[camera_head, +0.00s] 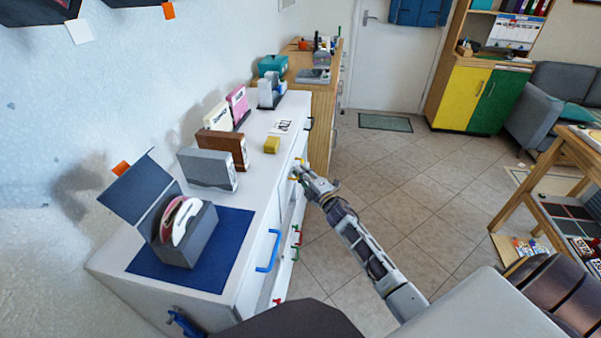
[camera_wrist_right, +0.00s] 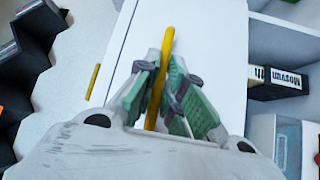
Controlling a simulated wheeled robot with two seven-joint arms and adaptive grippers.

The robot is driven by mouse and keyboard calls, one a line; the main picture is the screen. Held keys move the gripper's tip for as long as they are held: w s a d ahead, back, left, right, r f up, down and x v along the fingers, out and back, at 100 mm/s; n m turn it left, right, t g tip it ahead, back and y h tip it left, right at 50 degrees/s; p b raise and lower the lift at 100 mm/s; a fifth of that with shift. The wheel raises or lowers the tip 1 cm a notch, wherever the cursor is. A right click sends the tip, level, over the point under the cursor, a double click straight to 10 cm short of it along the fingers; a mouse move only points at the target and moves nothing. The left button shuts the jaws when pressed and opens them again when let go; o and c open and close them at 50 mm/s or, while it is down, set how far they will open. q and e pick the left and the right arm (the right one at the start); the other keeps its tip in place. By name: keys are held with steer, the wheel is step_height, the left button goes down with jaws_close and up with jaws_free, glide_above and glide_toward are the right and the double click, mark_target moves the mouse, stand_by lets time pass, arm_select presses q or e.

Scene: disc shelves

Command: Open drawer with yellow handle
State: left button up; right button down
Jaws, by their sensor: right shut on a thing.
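The yellow handle (camera_head: 296,164) is on the front of the long white cabinet (camera_head: 262,192), near its far end in the head view. In the right wrist view the yellow handle (camera_wrist_right: 168,42) runs upright between the green-padded fingers. My right gripper (camera_head: 298,174) is shut on it, and the fingers (camera_wrist_right: 170,92) hide its lower part. The white front panel (camera_wrist_right: 205,50) lies behind the handle. How far the drawer stands out cannot be told. My left gripper is not in view.
Blue handle (camera_head: 268,251) and red and green handles sit on the cabinet front nearer me. A box of discs (camera_head: 188,240) stands on a blue mat on top. In the wrist view a black-and-white box (camera_wrist_right: 278,82) sits in a compartment at right. Tiled floor (camera_head: 400,180) is clear.

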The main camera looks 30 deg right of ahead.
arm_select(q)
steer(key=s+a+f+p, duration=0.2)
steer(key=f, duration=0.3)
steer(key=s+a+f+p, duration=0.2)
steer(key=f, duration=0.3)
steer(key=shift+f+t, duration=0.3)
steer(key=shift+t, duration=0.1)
arm_select(e)
steer(key=s+d, duration=0.8)
steer(key=d, duration=0.3)
steer(key=s+d, duration=0.8)
steer(key=d, duration=0.2)
steer(key=shift+s+d, duration=0.2)
steer(key=shift+d, duration=0.15)
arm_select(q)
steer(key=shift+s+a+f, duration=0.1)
arm_select(e)
steer(key=c, duration=1.8)
jaws_free()
